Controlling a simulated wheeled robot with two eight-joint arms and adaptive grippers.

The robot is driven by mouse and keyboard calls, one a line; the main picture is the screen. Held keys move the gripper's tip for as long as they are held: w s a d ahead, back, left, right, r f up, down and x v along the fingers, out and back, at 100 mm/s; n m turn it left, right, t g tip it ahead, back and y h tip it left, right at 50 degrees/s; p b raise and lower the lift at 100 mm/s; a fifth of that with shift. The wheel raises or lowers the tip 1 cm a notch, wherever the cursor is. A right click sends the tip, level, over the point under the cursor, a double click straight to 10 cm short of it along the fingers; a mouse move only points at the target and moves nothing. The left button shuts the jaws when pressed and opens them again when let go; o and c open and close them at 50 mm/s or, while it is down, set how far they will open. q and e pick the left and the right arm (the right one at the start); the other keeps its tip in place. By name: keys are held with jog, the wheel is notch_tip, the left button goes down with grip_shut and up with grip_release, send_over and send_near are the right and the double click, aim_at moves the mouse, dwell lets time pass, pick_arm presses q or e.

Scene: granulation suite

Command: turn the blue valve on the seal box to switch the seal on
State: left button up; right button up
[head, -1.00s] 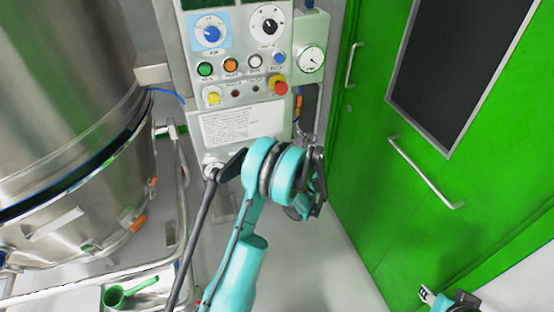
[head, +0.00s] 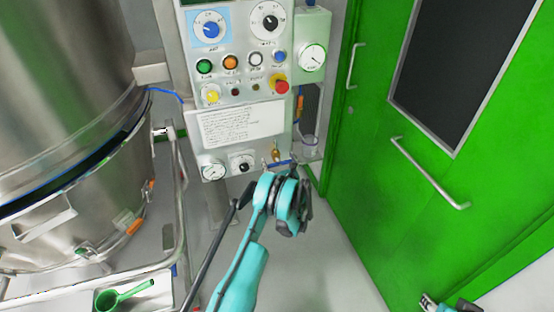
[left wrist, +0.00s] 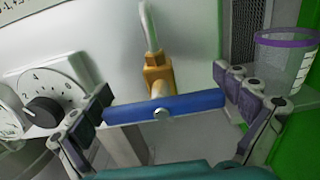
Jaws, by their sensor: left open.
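The blue valve (left wrist: 185,106) is a straight bar handle with a bolt at its middle, on a brass body (left wrist: 157,74) with a pale pipe above. It lies crosswise in the left wrist view. In the head view the blue handle (head: 284,162) shows small, below the control panel and just above my left wrist. My left gripper (left wrist: 164,90) is open, with one finger by each end of the handle; I cannot tell whether they touch it. In the head view my left gripper (head: 290,205) is mostly hidden by its wrist. My right gripper (head: 440,303) is cut off at bottom right.
A black dial (left wrist: 42,110) sits left of the valve. A clear cup (left wrist: 284,62) with a purple rim stands at the right. The control panel (head: 240,105) has knobs and buttons. A steel vessel (head: 70,130) stands left, a green door (head: 370,190) right.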

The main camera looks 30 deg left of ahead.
pick_arm(q)
jog(key=shift+w+a, duration=0.3)
jog(key=shift+a, duration=0.05)
jog(key=shift+r, duration=0.1)
jog(key=c, duration=0.8)
jog(key=shift+n, duration=0.3)
jog(key=shift+c, duration=0.3)
jog(key=n, duration=0.3)
jog(key=shift+s+n, duration=0.15)
jog(key=shift+n, duration=0.15)
jog(key=n, duration=0.4)
jog(key=shift+a+n, duration=0.15)
jog(key=shift+n, duration=0.15)
jog(key=n, duration=0.4)
jog(key=shift+s+f, duration=0.15)
jog(key=shift+f, duration=0.1)
jog(key=n, duration=0.5)
jog(key=shift+a+f, duration=0.1)
jog(key=shift+f, duration=0.05)
jog(key=shift+n, duration=0.3)
